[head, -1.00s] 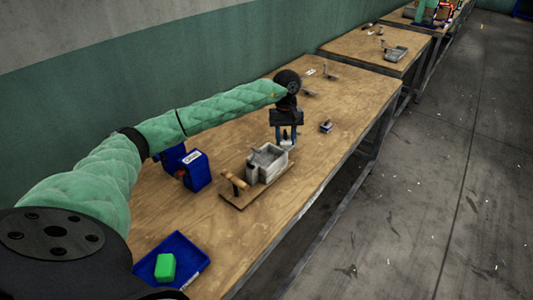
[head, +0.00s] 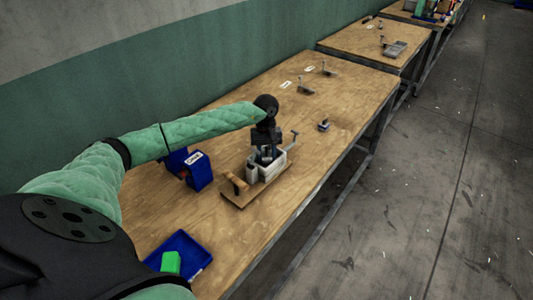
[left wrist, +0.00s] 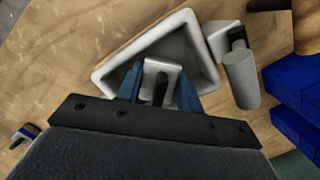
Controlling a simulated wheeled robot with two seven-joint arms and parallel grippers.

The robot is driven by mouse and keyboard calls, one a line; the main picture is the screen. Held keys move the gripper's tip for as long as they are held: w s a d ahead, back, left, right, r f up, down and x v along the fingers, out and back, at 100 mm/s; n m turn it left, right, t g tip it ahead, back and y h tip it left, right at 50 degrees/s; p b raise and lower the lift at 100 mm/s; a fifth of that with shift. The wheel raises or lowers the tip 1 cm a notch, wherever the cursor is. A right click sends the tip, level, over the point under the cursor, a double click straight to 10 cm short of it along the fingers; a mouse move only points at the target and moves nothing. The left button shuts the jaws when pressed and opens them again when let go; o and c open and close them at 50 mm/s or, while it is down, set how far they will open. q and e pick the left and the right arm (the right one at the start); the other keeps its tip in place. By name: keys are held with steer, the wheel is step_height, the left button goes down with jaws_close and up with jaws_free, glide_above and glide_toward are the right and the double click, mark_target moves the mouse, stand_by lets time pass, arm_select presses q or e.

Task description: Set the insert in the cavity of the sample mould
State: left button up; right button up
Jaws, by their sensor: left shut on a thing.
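The sample mould (head: 254,171) is a pale grey open box on a wooden board with a handle, on the near table. In the left wrist view the mould (left wrist: 105,78) shows its rim and cavity. My left gripper (head: 266,155) is over the mould, pointing down. Its blue fingers (left wrist: 160,92) are shut on the insert (left wrist: 161,68), a light grey bracket-like piece with a dark slot. The insert lies within the outline of the cavity. I cannot tell whether it touches the cavity floor. My right gripper is not in view.
A blue bin (head: 199,172) with a white label stands left of the mould. A blue tray (head: 191,245) holds a green block (head: 171,262) at the near end. A small metal item (head: 323,125) and a T-shaped stand (head: 294,136) are to the right. Bare wood lies between them.

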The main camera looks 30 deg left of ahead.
arm_select(q)
steer(key=shift+f, duration=0.45)
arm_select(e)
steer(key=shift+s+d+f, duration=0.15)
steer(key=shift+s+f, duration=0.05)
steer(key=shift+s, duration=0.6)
arm_select(q)
steer(key=shift+f, duration=0.1)
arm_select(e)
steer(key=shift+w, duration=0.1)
arm_select(q)
steer(key=o, duration=1.1)
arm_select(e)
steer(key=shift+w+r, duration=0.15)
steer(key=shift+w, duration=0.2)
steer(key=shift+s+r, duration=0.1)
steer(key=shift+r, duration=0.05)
